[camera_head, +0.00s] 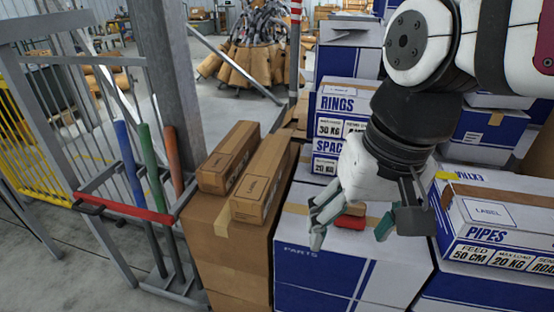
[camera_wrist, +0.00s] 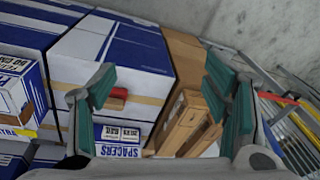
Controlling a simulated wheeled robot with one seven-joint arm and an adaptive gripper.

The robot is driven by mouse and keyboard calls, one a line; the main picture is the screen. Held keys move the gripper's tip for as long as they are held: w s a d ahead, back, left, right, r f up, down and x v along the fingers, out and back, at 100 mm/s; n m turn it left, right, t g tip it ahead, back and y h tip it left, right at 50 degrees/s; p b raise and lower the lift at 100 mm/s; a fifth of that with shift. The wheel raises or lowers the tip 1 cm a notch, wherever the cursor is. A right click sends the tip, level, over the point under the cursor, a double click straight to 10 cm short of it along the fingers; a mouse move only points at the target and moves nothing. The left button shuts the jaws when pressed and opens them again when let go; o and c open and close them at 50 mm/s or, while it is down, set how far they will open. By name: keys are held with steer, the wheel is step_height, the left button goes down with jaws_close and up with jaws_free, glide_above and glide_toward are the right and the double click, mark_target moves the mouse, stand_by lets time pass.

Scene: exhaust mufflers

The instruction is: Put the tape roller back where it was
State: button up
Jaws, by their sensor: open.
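The tape roller (camera_head: 350,220) is a small item with a red part and a brown part. It appears to rest on top of the white and blue PARTS box (camera_head: 300,257). My gripper (camera_head: 350,236) is open above this box, its fingers apart, with the roller between them in the head view. In the wrist view, the roller (camera_wrist: 118,97) shows just beside the left finger of my gripper (camera_wrist: 165,90), which hides part of it. Nothing is visibly gripped, and I cannot tell the exact gap between fingers and roller.
Long brown cartons (camera_head: 262,180) lie on a brown box left of the PARTS box. A metal rack with coloured tubes (camera_head: 150,170) stands at the left.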

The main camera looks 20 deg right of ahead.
steer(key=s+n, duration=0.2)
steer(key=s, duration=0.1)
steer(key=s+n, duration=0.1)
steer(key=shift+s+a+f+h, duration=0.3)
steer(key=shift+f+h, duration=0.1)
step_height(320, 180, up, 12)
steer(key=t+p, duration=0.2)
steer(key=p, duration=0.8)
steer(key=shift+d+t, duration=0.15)
steer(key=shift+t, duration=0.15)
